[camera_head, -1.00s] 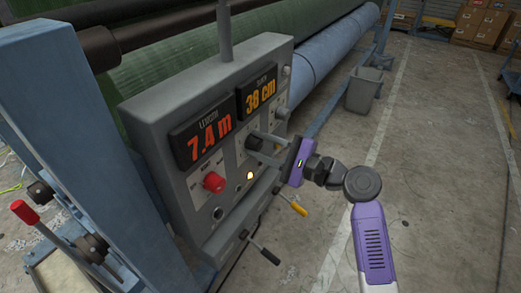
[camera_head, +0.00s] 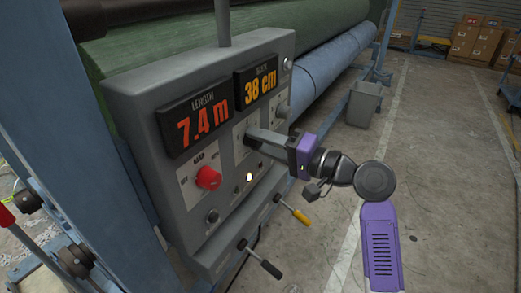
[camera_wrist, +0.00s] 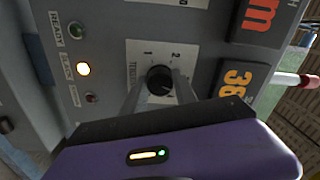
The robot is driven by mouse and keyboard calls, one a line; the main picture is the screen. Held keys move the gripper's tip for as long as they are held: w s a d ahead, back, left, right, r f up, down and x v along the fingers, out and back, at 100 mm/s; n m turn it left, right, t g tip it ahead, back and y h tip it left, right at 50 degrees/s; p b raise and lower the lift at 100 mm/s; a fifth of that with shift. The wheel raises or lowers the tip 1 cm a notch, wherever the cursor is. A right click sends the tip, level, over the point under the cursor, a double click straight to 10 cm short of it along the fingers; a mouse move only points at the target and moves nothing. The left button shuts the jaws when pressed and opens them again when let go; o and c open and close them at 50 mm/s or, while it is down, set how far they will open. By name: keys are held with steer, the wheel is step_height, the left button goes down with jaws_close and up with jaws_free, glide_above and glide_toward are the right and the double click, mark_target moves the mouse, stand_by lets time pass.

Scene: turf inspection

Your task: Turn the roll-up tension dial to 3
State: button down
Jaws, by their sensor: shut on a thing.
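The roll-up tension dial is a small black round knob (camera_wrist: 158,76) on a white plate marked TENSION (camera_wrist: 133,62), in the wrist view. The numerals 1 and 2 show beside it; a 3 is not visible, and I cannot read the knob's pointer clearly. My gripper (camera_wrist: 160,88) has its two grey fingers on either side of the knob, shut on it. In the head view my gripper (camera_head: 251,137) reaches the grey control panel (camera_head: 140,95) below the displays, and its fingers hide the dial.
Above the dial are a red 7.4 m display (camera_head: 205,121) and an orange 38 cm display (camera_head: 257,84). A red knob (camera_head: 208,178), a lit lamp (camera_head: 249,177) and yellow-handled (camera_head: 295,213) and black-handled (camera_head: 264,263) levers are nearby. Open floor lies right.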

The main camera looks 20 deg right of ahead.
steer(key=shift+f+n+b, duration=0.2)
steer(key=shift+n+b, duration=0.9)
steer(key=shift+n, duration=0.4)
steer(key=c, duration=1)
jaws_free()
steer(key=shift+r, duration=0.15)
steer(key=v, duration=0.8)
